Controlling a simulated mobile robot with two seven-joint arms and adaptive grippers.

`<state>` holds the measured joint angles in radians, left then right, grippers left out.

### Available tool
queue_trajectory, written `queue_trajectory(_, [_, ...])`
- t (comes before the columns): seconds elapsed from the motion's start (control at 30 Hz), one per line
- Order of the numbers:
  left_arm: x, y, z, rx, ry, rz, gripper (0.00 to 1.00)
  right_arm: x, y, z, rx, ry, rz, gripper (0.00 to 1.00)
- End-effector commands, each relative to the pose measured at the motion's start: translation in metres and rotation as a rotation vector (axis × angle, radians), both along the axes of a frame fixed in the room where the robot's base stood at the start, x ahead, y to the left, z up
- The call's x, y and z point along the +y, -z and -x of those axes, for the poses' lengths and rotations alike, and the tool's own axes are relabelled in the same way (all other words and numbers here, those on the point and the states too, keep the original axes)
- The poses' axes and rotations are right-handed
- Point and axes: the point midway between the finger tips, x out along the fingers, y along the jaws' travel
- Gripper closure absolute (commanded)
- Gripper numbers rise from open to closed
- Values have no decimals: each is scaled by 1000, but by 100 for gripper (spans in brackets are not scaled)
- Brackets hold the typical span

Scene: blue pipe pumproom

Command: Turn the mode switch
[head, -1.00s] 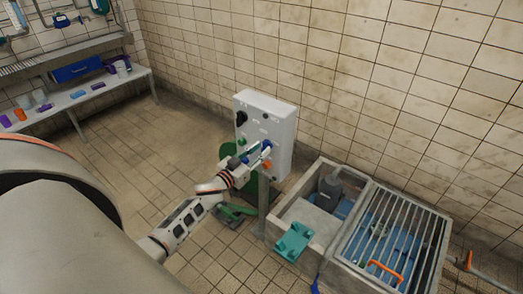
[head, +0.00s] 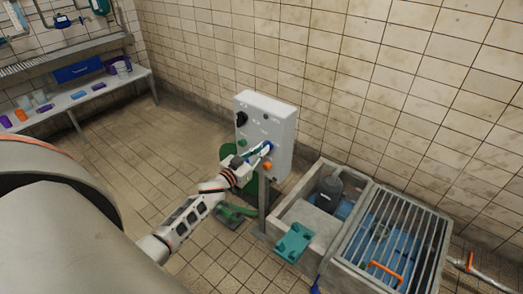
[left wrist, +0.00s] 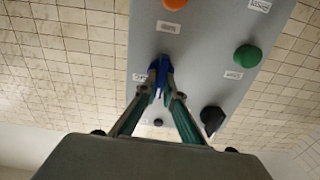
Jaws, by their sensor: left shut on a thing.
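A light grey control panel (head: 283,125) stands on a post near the tiled wall. My left gripper (head: 262,151) is at the front of the panel, at its right side below the middle. In the left wrist view my left gripper (left wrist: 160,90) is shut on a blue switch knob (left wrist: 158,68), with one finger on each side. The fingers hide part of the knob. Small labels sit beside the controls; I cannot read them, so which control is the mode switch is not clear. My right gripper is not in view.
An orange button (left wrist: 174,4), a green button (left wrist: 247,56) and a black knob (left wrist: 212,118) are close around the fingers. A concrete sump (head: 335,170) with a grating and a teal part (head: 293,242) lie right of the post. A shelf bench stands at the left.

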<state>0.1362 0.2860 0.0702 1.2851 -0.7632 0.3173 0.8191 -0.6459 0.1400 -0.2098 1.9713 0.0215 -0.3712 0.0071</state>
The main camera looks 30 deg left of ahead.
Motion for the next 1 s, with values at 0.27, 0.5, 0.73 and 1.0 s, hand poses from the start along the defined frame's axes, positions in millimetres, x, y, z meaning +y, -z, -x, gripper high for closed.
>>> queue_trajectory(0.27, [-1,1,0,-13,0,-179,100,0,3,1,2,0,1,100])
queue_trajectory(0.5, [-3,3,1,-30,1,-403,100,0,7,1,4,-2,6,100])
queue_trajectory(0.73, [-4,4,1,-46,2,-617,100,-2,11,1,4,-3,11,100])
queue_trajectory(1.0, [-4,5,1,-62,1,-830,100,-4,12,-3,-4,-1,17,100])
